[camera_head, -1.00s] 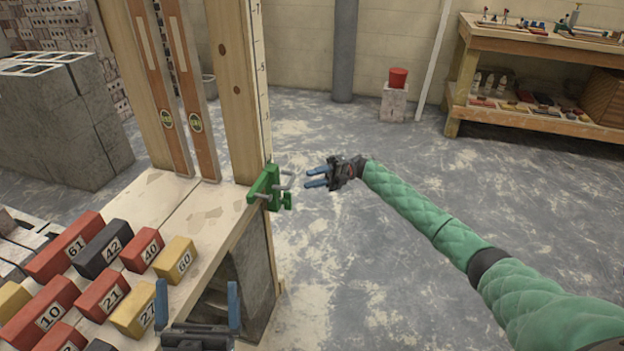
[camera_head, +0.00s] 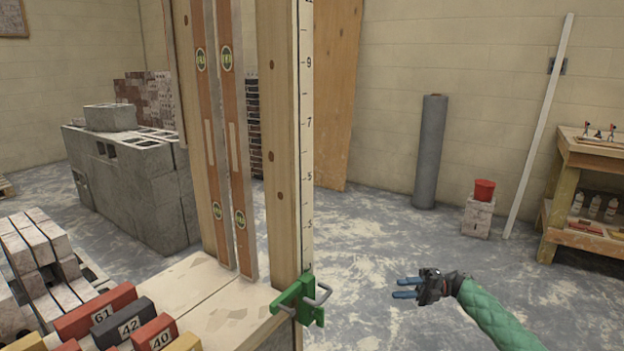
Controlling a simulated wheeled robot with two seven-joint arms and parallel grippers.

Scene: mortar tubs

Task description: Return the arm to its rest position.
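My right arm in its green quilted sleeve comes in from the lower right. Its gripper (camera_head: 405,288) has two blue fingers pointing left, with a gap between them and nothing in it. It hangs over open floor, to the right of the green clamp (camera_head: 303,300) on the bench edge and apart from it. My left gripper is out of the picture.
The wooden bench (camera_head: 215,305) bears numbered blocks, among them a red block 61 (camera_head: 95,310) and a dark block 42 (camera_head: 130,325). Two levels (camera_head: 236,150) stand by a post (camera_head: 285,150). Floor between is clear.

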